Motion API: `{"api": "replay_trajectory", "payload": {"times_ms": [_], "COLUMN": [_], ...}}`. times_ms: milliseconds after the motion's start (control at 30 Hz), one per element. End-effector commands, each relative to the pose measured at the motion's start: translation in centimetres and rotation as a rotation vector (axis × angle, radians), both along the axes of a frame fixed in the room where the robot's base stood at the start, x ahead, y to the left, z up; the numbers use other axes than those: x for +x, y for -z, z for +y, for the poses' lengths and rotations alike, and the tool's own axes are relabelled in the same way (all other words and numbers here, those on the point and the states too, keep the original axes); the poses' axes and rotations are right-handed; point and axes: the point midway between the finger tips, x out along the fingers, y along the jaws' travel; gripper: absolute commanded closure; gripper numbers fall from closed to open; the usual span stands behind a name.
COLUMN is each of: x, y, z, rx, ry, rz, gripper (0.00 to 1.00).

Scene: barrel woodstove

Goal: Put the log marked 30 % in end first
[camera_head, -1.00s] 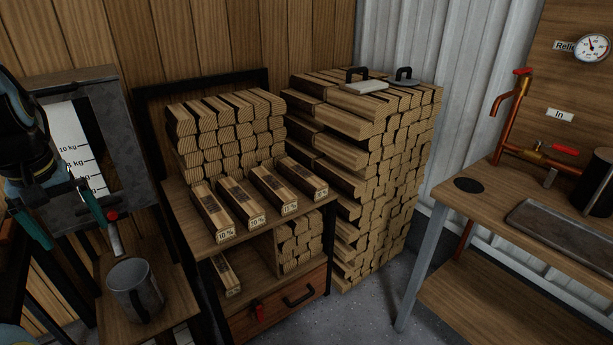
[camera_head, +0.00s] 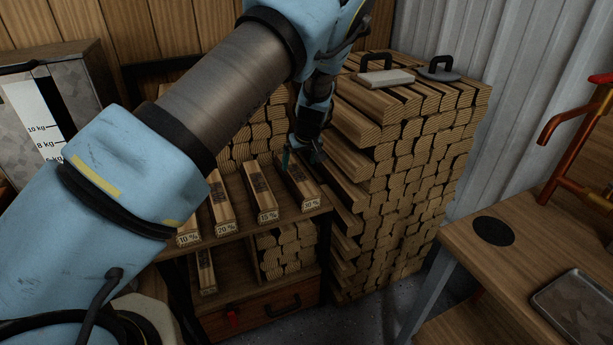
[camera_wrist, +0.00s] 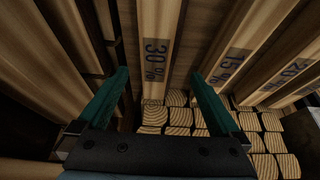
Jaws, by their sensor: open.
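The log marked 30 % (camera_head: 299,183) lies on the shelf top, rightmost in a row of marked logs in the head view. In the wrist view my gripper (camera_wrist: 158,95) is open, with one finger on each side of the log's line. I cannot tell how far above the log the fingertips are. The stove opening is not in view.
The 15 % log (camera_head: 261,195) lies close beside it, with the 20 % log (camera_head: 223,208) further left. A tall log stack (camera_head: 400,170) stands right of the shelf, with two handled lids on top. A wooden bench (camera_head: 470,262) is at the right.

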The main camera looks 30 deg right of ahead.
Motion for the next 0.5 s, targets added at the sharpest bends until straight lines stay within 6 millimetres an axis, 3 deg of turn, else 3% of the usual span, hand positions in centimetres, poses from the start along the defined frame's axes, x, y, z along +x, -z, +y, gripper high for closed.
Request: {"api": "replay_trajectory", "payload": {"times_ms": [300, 500], "x": [1.7, 2.2], "y": [4.0, 5.2], "z": [-0.4, -0.4], "rx": [0.002, 0.000], "ry": [0.001, 0.001], "rz": [-0.001, -0.002], "gripper": [0.00, 0.00]}}
